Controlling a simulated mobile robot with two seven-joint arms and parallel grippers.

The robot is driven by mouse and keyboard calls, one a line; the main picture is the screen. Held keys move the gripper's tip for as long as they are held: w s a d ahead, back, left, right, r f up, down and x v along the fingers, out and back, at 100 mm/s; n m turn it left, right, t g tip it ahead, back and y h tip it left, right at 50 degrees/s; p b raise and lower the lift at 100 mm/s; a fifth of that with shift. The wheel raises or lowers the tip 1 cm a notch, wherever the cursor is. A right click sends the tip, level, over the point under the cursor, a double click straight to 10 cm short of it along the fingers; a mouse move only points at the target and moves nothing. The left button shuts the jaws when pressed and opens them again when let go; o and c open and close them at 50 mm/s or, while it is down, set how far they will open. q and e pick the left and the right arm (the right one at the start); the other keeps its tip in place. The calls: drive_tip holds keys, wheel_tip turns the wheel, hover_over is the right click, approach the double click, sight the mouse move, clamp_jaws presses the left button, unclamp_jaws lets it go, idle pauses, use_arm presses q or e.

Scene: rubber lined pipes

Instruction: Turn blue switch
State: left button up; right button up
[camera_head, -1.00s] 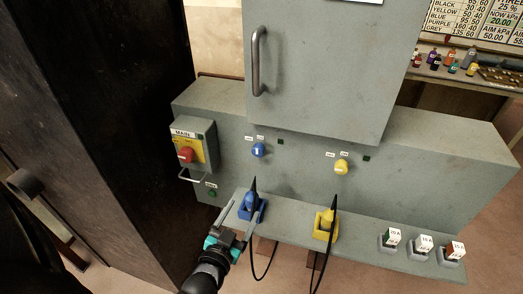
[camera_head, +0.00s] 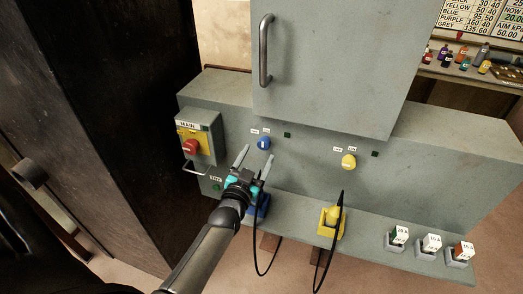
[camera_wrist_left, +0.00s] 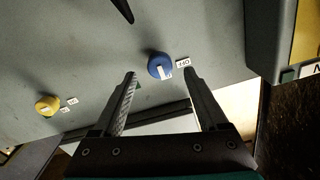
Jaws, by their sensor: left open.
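The blue switch (camera_head: 264,143) is a round knob with a white mark on the grey panel (camera_head: 310,165), below the cabinet door. My left gripper (camera_head: 255,157) is open and empty, its two fingers pointing up toward the blue switch. In the left wrist view the blue switch (camera_wrist_left: 160,66) sits just beyond the fingertips, between their lines, and the left gripper (camera_wrist_left: 160,74) does not appear to touch it. A white label (camera_wrist_left: 183,63) is beside the knob. My right gripper is not in view.
A yellow knob (camera_head: 348,161) is to the right on the panel. On the ledge are a blue holder (camera_head: 262,205), partly hidden by my gripper, a yellow holder (camera_head: 331,222) with cables, and several small labelled blocks (camera_head: 430,244).

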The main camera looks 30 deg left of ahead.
sight(263, 146)
use_arm(q)
drive_tip(key=shift+b+x, duration=0.35)
drive_tip(key=shift+x, duration=1.6)
clamp_jaws()
